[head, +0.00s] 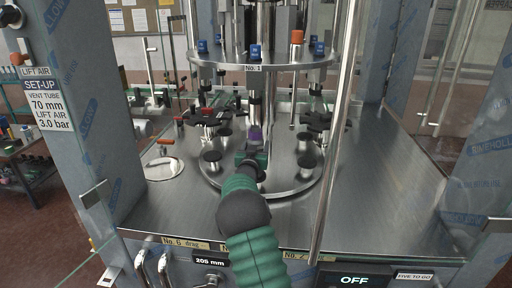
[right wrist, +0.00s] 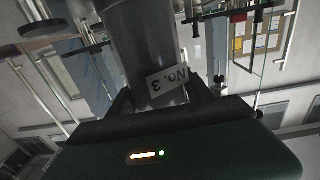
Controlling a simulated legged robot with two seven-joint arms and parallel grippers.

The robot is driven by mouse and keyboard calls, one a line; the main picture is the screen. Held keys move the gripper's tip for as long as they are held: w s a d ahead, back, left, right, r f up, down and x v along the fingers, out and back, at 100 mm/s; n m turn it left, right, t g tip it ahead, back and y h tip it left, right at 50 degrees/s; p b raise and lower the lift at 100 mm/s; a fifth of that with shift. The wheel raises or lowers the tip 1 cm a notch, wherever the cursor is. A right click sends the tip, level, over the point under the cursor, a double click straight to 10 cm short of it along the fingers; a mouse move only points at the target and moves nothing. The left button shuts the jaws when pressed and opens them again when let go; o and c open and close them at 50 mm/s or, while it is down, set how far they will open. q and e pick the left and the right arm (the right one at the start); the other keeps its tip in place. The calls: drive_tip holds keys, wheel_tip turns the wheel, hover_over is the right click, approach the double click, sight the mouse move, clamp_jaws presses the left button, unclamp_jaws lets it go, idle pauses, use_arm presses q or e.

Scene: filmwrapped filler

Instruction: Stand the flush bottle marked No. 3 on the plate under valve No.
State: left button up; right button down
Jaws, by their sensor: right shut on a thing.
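My right gripper (head: 252,160) reaches in at the front of the filler's round lower table (head: 268,185). In the right wrist view, it is shut on a grey cylindrical flush bottle (right wrist: 140,45). The bottle's label (right wrist: 167,80) reads "No. 3", upside down in that picture. The upper ring (head: 285,62) carries a "No. 1" tag (head: 253,68) above the gripper. Whether the bottle touches a plate is hidden.
A tall steel post (head: 335,130) rises right of my arm. Black star-shaped holders (head: 207,117) with red parts stand behind left. A round disc (head: 163,168) lies left on the deck. Film-wrapped columns (head: 85,120) flank the opening. The right deck (head: 385,190) is clear.

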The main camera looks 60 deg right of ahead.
drive_tip(key=shift+a+f, duration=0.1)
drive_tip(key=shift+f, duration=0.25)
drive_tip(key=shift+c, duration=1.8)
unclamp_jaws()
